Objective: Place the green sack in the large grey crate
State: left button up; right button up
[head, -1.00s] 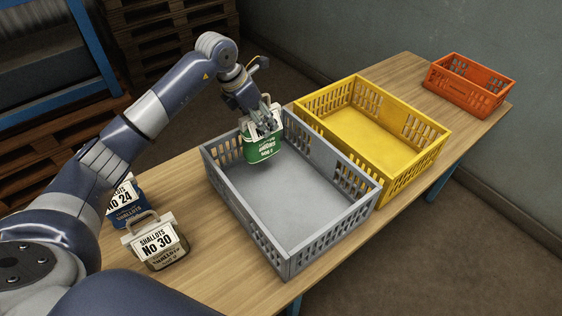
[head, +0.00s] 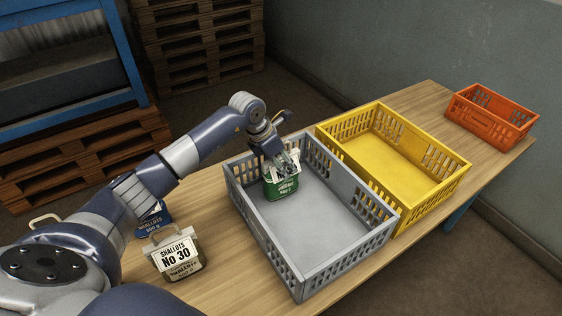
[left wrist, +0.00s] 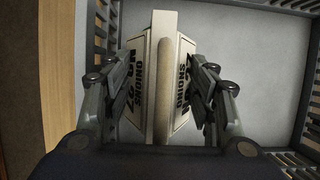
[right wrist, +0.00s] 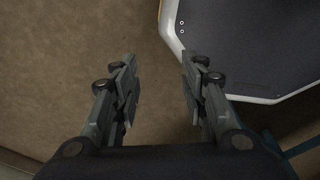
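The green sack (head: 283,187) is inside the large grey crate (head: 345,222), near its back left corner, upright and seemingly on the floor. My left gripper (head: 286,163) is over the sack's top. In the left wrist view, my left gripper's fingers (left wrist: 162,88) stand wide apart on either side of the sack's pale top and handle (left wrist: 165,85), beside white labels that read ONIONS. The fingers look open, though contact with the labels is hard to judge. My right gripper (right wrist: 160,85) is open and empty above the brown floor, away from the table.
A yellow crate (head: 452,180) stands just beyond the grey one, and an orange crate (head: 490,127) stands at the table's far end. A SHALLOTS No 30 sack (head: 178,256) and a blue sack (head: 155,222) stand left of the grey crate. Pallets (head: 85,155) are behind.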

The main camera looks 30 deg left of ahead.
pick_arm(q)
jog(key=shift+o, duration=1)
jog(key=b+v, duration=0.3)
jog(key=v, duration=0.8)
jog(key=shift+r, duration=0.1)
jog(key=shift+s+a+r, duration=0.15)
jog(key=shift+s+r, duration=0.05)
jog(key=shift+r, duration=0.3)
pick_arm(e)
jog(key=f, duration=0.3)
jog(key=shift+s+a, duration=0.3)
jog(key=shift+s, duration=0.1)
jog(key=shift+d, duration=0.2)
pick_arm(q)
jog(key=shift+f, duration=0.1)
